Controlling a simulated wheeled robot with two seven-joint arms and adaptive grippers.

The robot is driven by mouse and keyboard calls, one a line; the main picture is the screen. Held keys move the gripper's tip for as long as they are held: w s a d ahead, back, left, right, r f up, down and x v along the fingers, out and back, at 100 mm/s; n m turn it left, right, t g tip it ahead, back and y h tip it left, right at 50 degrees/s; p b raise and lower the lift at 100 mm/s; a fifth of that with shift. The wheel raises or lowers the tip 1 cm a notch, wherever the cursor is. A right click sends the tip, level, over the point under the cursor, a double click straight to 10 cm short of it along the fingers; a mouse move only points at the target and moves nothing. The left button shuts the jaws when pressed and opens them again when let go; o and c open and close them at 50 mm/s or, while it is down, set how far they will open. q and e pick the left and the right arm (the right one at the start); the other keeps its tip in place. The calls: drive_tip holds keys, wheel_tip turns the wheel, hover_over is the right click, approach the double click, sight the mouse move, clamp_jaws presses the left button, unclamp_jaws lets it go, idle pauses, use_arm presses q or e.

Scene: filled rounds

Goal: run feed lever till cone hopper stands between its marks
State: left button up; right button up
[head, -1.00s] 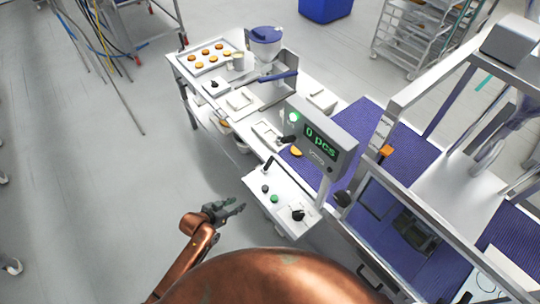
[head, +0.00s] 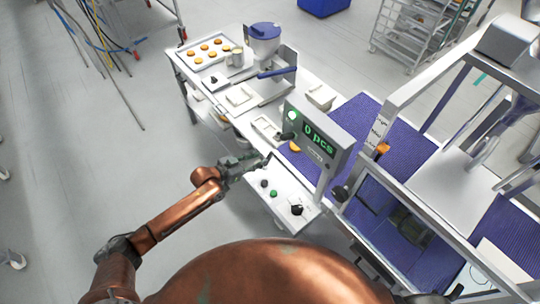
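The cone hopper (head: 265,42), a pale body with a blue top, stands at the back of the white bench; its marks and fill level are too small to make out. A small dark lever (head: 268,159), likely the feed lever, stands at the far left edge of the white control panel (head: 282,188). My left gripper (head: 250,163) is beside this lever, its fingers pointing right towards it. I cannot tell whether they touch it or how far they are open. My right gripper is not in view.
The panel carries a green button (head: 273,194) and black knobs. A display (head: 318,136) reading "0 pcs" stands behind it. A purple belt (head: 375,135) and a metal frame (head: 430,65) fill the right. A tray of rounds (head: 208,50) lies at the back left.

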sight(269, 155)
use_arm(q)
drive_tip(key=x, duration=0.7)
drive_tip(key=shift+s, duration=0.1)
drive_tip(key=shift+c, duration=0.2)
clamp_jaws()
idle(0.4)
